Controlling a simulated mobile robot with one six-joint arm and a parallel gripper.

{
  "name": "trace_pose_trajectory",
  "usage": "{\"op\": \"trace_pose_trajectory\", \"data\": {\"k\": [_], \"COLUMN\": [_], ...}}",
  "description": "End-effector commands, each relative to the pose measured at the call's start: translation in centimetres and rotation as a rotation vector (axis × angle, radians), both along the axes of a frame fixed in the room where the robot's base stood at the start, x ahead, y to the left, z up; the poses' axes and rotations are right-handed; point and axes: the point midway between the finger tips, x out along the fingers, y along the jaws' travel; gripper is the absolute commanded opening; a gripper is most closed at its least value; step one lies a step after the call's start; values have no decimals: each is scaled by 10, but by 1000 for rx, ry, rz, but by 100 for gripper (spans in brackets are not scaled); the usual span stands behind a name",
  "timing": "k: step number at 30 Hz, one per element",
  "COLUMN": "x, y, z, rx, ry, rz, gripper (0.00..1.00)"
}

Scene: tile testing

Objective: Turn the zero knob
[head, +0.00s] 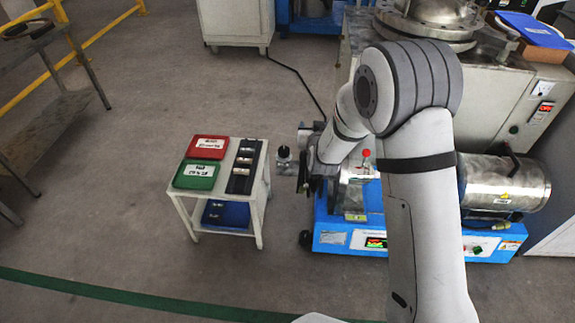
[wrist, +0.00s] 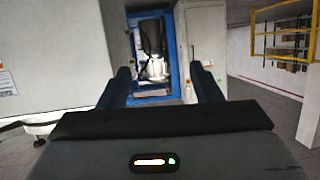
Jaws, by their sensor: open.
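I cannot pick out the zero knob for certain in either view. My gripper (head: 303,172) is at the machine's left end in the head view, partly hidden by my arm. A small silver and dark part (head: 284,152) shows just left of it, too small to identify. In the wrist view, my gripper (wrist: 163,77) has its two dark fingers apart with nothing between them.
A small white stand (head: 260,190) left of the machine holds a red tray (head: 207,147), a green tray (head: 197,174) and a black rack (head: 244,166). A metal drum (head: 515,182) is at right. A blue-framed machine (wrist: 152,55) stands ahead in the wrist view.

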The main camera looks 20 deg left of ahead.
Motion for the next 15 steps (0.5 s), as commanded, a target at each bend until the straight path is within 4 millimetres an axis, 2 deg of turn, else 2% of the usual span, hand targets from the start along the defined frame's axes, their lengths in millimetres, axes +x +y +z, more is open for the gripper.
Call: {"op": "trace_pose_trajectory", "data": {"k": [1, 3, 6, 10, 15], "x": [-2, -4, -11, -22, -25], "y": [19, 40, 62, 79, 88], "z": [-53, -88, -129, -162, -176], "rx": [6, 21, 40, 57, 66], "ry": [-42, -115, -204, -287, -332], "rz": [14, 26, 37, 46, 50], "gripper": [59, 59, 59, 59, 59]}}
